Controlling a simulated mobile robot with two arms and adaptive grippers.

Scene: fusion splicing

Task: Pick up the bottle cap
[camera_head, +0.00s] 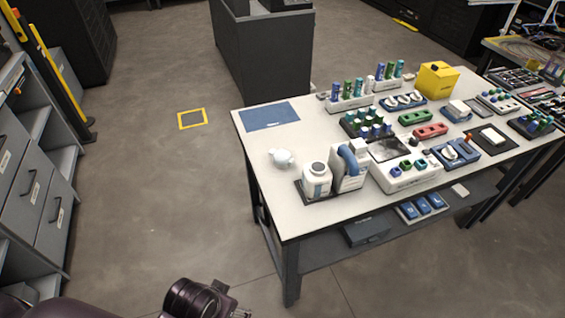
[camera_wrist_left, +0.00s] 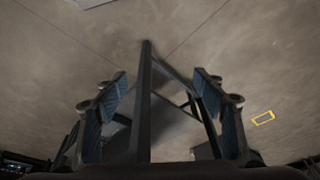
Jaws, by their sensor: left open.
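The white bottle cap (camera_head: 283,158) lies on the white tabletop (camera_head: 262,178), near its left edge. An open white bottle (camera_head: 316,183) stands on a dark tray (camera_head: 303,194) just to the right and nearer. My left gripper (camera_head: 236,312) is partly in view at the bottom of the head view, low and well apart from the table and the cap. In the left wrist view my left gripper (camera_wrist_left: 160,85) has its two blue-padded fingers wide apart with nothing between them. The cap does not show in that view. My right gripper is not in view.
A white dispenser box with a blue handle (camera_head: 350,165) stands beside the bottle. A blue mat (camera_head: 270,116) lies behind the cap. Racks of coloured vials (camera_head: 368,122) and a yellow box (camera_head: 437,80) crowd the right side. Grey drawers (camera_head: 40,195) stand at left; the floor between is clear.

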